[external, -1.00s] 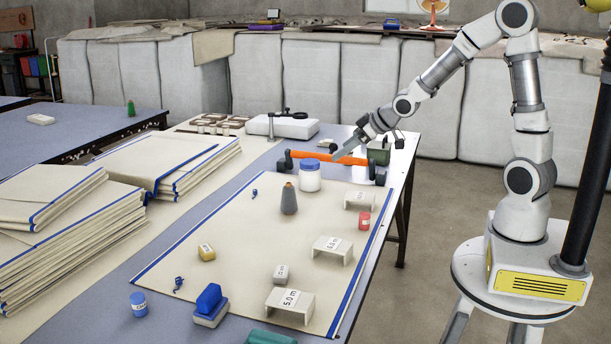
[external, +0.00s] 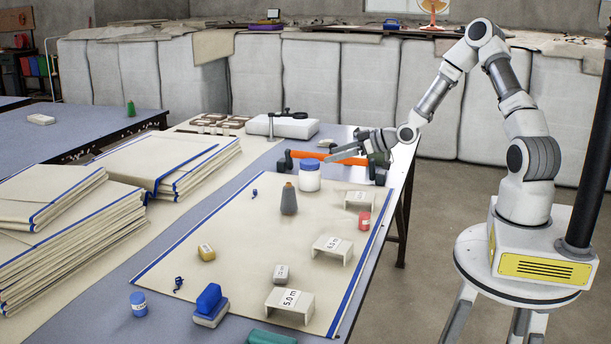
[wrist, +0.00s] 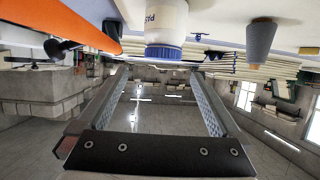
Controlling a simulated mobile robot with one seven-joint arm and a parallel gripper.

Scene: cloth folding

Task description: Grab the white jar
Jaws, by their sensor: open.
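The white jar (external: 310,179) with a blue lid stands upright at the far end of the cream cloth (external: 225,240). My gripper (external: 334,153) is open and nearly level, to the right of the jar and close to its lid. In the wrist view, which looks upside down, the jar (wrist: 163,28) hangs at the top centre with its blue lid down. The fingers of my gripper (wrist: 160,76) are apart, with nothing between them. The jar lies beyond the fingertips, roughly centred between them in the picture.
An orange bar with dark ends (external: 347,161) lies just behind the jar. A grey cone (external: 289,198) stands in front of it. Folded cloth stacks (external: 60,235) lie left.

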